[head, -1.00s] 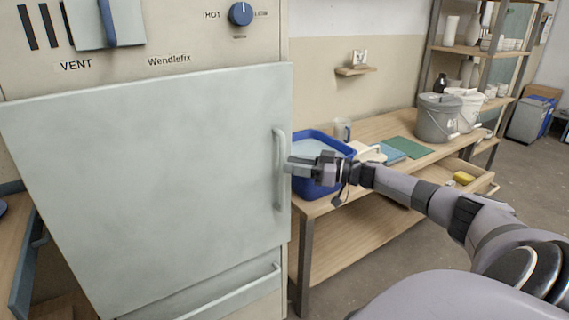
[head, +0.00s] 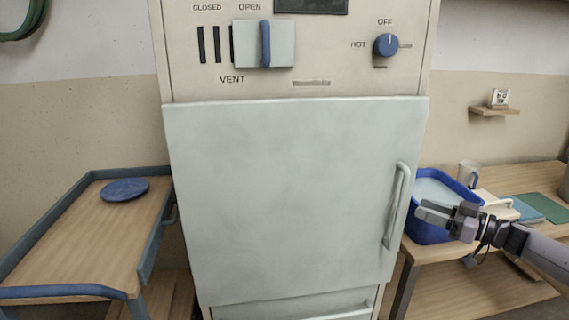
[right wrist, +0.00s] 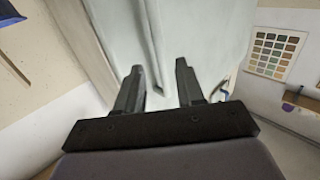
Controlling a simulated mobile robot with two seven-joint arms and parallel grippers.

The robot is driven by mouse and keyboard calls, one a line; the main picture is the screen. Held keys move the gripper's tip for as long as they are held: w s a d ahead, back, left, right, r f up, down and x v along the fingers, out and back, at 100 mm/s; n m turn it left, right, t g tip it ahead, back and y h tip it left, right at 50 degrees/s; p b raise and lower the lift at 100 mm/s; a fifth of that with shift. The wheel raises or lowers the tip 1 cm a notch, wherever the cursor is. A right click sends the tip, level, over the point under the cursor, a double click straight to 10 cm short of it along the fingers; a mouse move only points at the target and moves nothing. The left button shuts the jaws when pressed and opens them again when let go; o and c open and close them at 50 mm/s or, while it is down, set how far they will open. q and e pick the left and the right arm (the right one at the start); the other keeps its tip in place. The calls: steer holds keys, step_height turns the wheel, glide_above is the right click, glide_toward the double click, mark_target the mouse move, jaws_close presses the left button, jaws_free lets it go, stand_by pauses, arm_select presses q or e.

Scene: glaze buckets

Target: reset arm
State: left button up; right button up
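My right gripper (head: 424,211) is at the right of the head view, just right of the handle (head: 396,205) on the pale cabinet door (head: 290,195). It appears in front of the blue basin (head: 432,236). The pale door shows beyond the fingers there. The door looks shut. My left gripper is in neither view.
A blue-edged wooden cart (head: 85,235) with a blue disc (head: 125,190) stands left of the cabinet. A wooden bench (head: 440,250) at the right holds the basin, a mug (head: 468,172) and a green mat (head: 545,208). A small wall shelf (head: 495,111) hangs above.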

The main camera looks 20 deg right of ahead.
steer(key=shift+a+f, duration=0.1)
steer(key=s+a+f+m+h+p, duration=0.1)
steer(key=s+a+f+h+p, duration=0.1)
steer(key=a+f, duration=0.7)
steer(key=s+a+f+m+h+p, duration=0.1)
steer(key=s+a+f+p, duration=0.15)
steer(key=a+f, duration=0.6)
steer(key=s+a+m+g+h+p, duration=0.1)
steer(key=s+a+g+h+p, duration=0.2)
steer(key=s+a, duration=1.3)
steer(key=shift+a+f+g+h+p, duration=0.35)
steer(key=shift+a+g+p, duration=0.2)
steer(key=shift+a+g, duration=0.55)
steer(key=shift+s+d+m, duration=0.1)
steer(key=shift+d+m, duration=0.1)
steer(key=shift+m, duration=0.1)
